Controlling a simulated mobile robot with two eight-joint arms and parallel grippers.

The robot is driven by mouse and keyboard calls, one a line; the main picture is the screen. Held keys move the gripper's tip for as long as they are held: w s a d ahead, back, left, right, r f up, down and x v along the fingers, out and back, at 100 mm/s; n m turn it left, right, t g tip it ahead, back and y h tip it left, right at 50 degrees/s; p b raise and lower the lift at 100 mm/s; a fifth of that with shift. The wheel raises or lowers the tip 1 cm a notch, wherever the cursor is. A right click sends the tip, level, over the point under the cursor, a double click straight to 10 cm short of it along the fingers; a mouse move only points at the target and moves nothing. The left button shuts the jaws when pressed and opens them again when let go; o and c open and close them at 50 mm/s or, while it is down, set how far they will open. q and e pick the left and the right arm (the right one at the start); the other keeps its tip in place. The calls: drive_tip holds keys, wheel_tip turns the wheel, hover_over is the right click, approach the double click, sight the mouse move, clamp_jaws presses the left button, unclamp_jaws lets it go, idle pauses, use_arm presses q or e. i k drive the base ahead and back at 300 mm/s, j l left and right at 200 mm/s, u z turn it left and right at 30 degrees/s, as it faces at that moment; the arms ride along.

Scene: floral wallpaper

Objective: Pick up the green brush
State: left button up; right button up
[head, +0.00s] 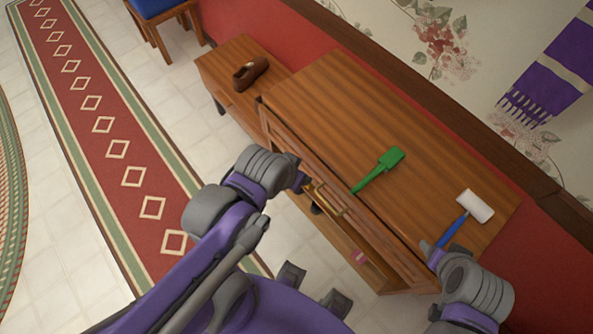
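The green brush (380,170) lies on the wooden cabinet top (330,112), its broad end toward the back and its thin handle toward the front edge. My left gripper (303,182) is at the cabinet's front edge, left of the brush handle and apart from it. It is small and partly hidden by its wrist, so its opening is unclear. My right gripper (431,251) is at the front right of the cabinet, close to the blue handle end of a paint roller (474,206). I cannot tell whether it touches the handle or how its fingers stand.
A brown shoe (250,73) sits on a lower wooden bench (228,62) at the left. The cabinet front has a yellowish bar (329,198) and an open shelf with a pink item (360,257). A blue-seated stool (160,12) stands at the back. The tabletop around the brush is clear.

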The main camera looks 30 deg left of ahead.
sight(394, 154)
drive_tip(key=k+z, duration=0.15)
drive_tip(key=z, duration=0.2)
drive_tip(key=k+z, duration=0.1)
drive_tip(key=z, duration=0.25)
drive_tip(key=k+z, duration=0.15)
drive_tip(key=z, duration=0.2)
